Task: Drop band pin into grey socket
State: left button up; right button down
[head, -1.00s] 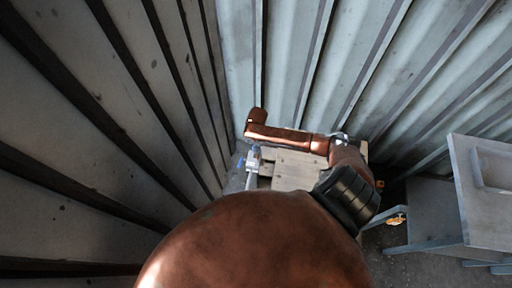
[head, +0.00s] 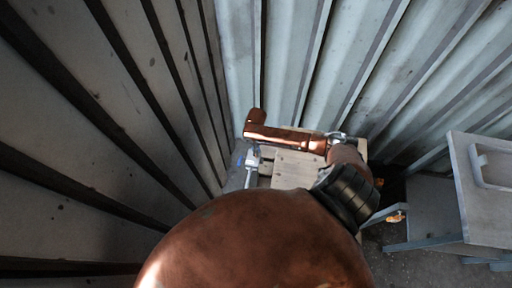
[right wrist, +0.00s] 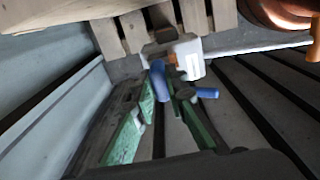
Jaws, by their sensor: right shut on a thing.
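My right gripper (right wrist: 162,85) shows in the right wrist view with its green fingers close together at the tips. It is shut on a blue piece (right wrist: 158,82), which seems to be the band pin; no band can be made out on it. A second small blue end (right wrist: 207,93) sticks out to the right of the right finger. Just beyond the fingertips is a pale grey-white block (right wrist: 188,55) with an orange part beside it; I cannot tell if it is the grey socket. In the head view the right gripper (head: 253,160) is small, beside a wooden surface. My left gripper is not in view.
The pale wooden surface (head: 292,172) lies below my right arm, with slatted wood (right wrist: 130,30) above the fingers in the right wrist view. Corrugated walls stand close at left and behind. A grey cabinet (head: 482,190) stands at the right.

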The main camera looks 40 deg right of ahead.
dwell(0.3)
jog(key=c, duration=1.8)
grip_release()
jog(key=shift+c, duration=0.2)
notch_tip(320, 180, up, 12)
